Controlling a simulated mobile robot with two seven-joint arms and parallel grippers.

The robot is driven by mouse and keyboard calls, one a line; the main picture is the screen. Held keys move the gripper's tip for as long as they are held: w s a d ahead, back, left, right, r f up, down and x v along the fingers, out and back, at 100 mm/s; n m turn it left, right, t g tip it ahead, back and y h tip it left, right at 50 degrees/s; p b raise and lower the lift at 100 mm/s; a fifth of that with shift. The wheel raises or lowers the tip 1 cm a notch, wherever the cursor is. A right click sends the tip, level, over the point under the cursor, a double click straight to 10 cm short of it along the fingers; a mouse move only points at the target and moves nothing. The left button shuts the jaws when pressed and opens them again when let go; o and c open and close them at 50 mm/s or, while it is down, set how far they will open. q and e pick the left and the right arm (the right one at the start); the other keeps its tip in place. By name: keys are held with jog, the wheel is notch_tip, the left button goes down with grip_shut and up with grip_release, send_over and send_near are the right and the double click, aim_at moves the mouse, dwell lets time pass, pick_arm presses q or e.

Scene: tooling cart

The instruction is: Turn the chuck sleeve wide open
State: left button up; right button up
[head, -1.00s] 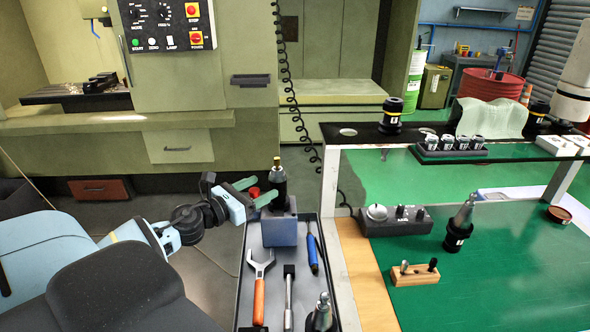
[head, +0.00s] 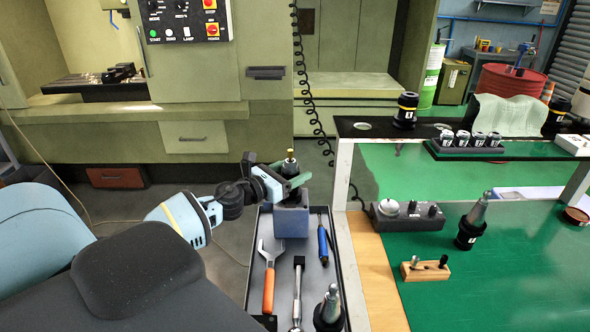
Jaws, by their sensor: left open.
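The chuck (head: 291,166) stands upright in a blue-grey holder block (head: 291,223) at the far end of the cart tray. It is dark, with a brass-coloured tip on top. My left gripper (head: 296,172) reaches in from the left at the height of the chuck's upper part. Its two green fingers are open, one on the far side of the chuck and one on the near side. The near finger hides part of the chuck's sleeve. I cannot tell whether either finger touches it. My right gripper is not in view.
The cart tray (head: 255,262) also holds an orange-handled wrench (head: 269,285), a blue screwdriver (head: 323,243), a metal-shafted tool (head: 297,290) and a tapered tool holder (head: 328,308). A green-topped bench (head: 500,270) with a raised shelf stands to the right.

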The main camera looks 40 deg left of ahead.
pick_arm(q)
jog(key=shift+w+d, duration=0.1)
jog(key=shift+w, duration=0.6)
jog(key=shift+c, duration=0.3)
jog(key=c, duration=0.9)
